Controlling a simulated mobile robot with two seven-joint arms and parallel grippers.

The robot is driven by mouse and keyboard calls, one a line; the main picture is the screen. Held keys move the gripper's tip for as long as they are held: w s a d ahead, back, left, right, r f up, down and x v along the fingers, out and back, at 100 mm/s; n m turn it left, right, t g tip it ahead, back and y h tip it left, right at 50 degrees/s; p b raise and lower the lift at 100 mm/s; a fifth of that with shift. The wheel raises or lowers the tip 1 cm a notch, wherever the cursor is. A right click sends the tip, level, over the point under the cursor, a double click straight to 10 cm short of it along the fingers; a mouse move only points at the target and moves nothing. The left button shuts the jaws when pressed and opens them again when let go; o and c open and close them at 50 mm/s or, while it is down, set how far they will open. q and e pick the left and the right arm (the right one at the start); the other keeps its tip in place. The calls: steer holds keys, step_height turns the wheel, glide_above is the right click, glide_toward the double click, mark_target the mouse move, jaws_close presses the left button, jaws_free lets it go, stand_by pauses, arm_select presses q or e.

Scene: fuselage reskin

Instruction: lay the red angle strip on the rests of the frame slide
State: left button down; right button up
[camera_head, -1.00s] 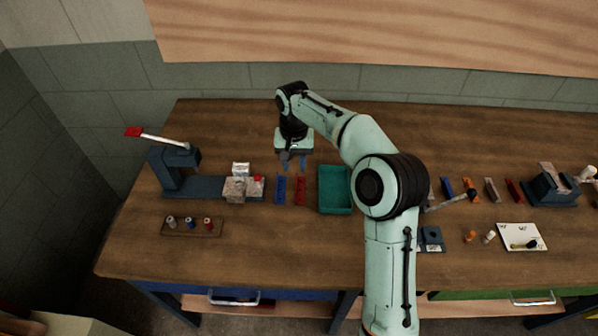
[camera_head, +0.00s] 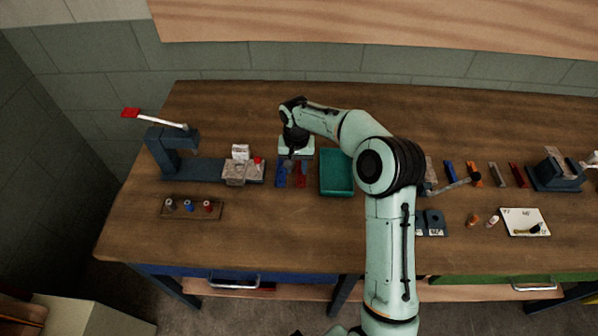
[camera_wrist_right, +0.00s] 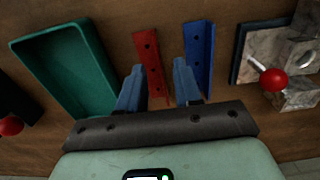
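The red angle strip (camera_head: 301,174) lies on the bench, beside a blue angle strip (camera_head: 280,175). In the right wrist view the red strip (camera_wrist_right: 152,62) has a row of holes, and the blue strip (camera_wrist_right: 198,55) lies to its right. My right gripper (camera_head: 291,164) is above the strips. In the wrist view its two fingers (camera_wrist_right: 159,72) are apart, with the red strip showing between them; they do not grip it. Pale metal blocks (camera_head: 236,174) on a dark base, likely the frame slide, stand to the left; their rests cannot be made out. My left gripper is out of view.
A green tray (camera_head: 337,190) stands just right of the strips. A lever press (camera_head: 160,152) with a red handle stands at the left. A small rack (camera_head: 180,212) of bottles is in front of it. More strips and fixtures fill the right side.

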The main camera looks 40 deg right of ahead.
step_height(320, 180, down, 2)
steer(key=shift+f, duration=0.1)
jaws_close()
